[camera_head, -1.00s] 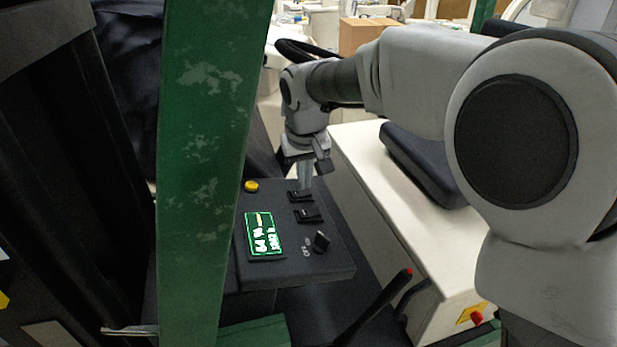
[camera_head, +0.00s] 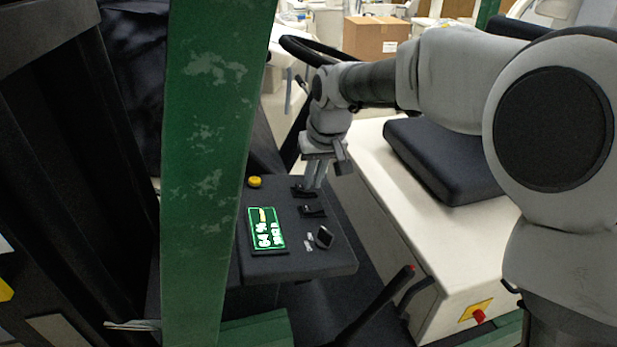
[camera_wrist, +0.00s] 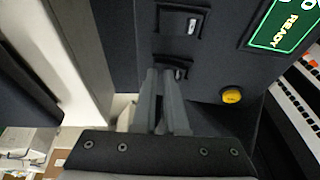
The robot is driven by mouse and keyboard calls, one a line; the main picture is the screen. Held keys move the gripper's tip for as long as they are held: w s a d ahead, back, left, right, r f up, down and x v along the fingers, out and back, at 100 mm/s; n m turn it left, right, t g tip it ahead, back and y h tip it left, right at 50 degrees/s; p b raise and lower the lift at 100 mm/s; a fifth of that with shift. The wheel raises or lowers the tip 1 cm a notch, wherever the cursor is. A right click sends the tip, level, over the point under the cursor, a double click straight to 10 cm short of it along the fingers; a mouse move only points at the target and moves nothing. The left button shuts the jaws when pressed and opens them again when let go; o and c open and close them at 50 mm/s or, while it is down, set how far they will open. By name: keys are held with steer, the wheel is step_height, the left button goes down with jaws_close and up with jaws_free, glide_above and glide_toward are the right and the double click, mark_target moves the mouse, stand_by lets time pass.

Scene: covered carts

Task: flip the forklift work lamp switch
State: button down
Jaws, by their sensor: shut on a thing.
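A dark control panel (camera_head: 272,266) carries two black rocker switches, a far one (camera_head: 302,191) and a near one (camera_head: 312,211). In the wrist view the far switch (camera_wrist: 174,68) is at my fingertips and the near switch (camera_wrist: 182,20) lies beyond it. My gripper (camera_head: 314,186) points down at the panel's far right edge. Its fingers (camera_wrist: 160,75) are close together, shut on the far switch, and partly hide it. The labels are too small to tell which switch is the work lamp's.
The panel also has a lit green display (camera_head: 267,229), a yellow button (camera_head: 254,182) and a black knob (camera_head: 324,237). A green post (camera_head: 205,170) stands left of it. A steering wheel (camera_head: 296,48) is behind; a black seat (camera_head: 440,160) on a cream body is right.

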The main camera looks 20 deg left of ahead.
mark_target(310, 192)
steer(key=shift+d+f, duration=0.3)
steer(key=shift+f, duration=0.3)
steer(key=shift+s+a, duration=0.1)
steer(key=shift+s, duration=0.05)
steer(key=shift+s+a+r, duration=0.1)
steer(key=shift+s+a, duration=0.3)
steer(key=shift+a, duration=0.1)
steer(key=shift+a+r+p, duration=0.1)
steer(key=shift+r+p, duration=0.45)
steer(key=r+p, duration=0.1)
steer(key=r, duration=0.2)
steer(key=r+p, duration=0.1)
steer(key=shift+w+d+r+p, duration=0.25)
steer(key=shift+r+p, duration=0.05)
steer(key=shift+r, duration=0.05)
steer(key=w+b+v, duration=0.1)
steer(key=v, duration=0.8)
steer(key=shift+d, duration=0.4)
steer(key=shift+r, duration=0.1)
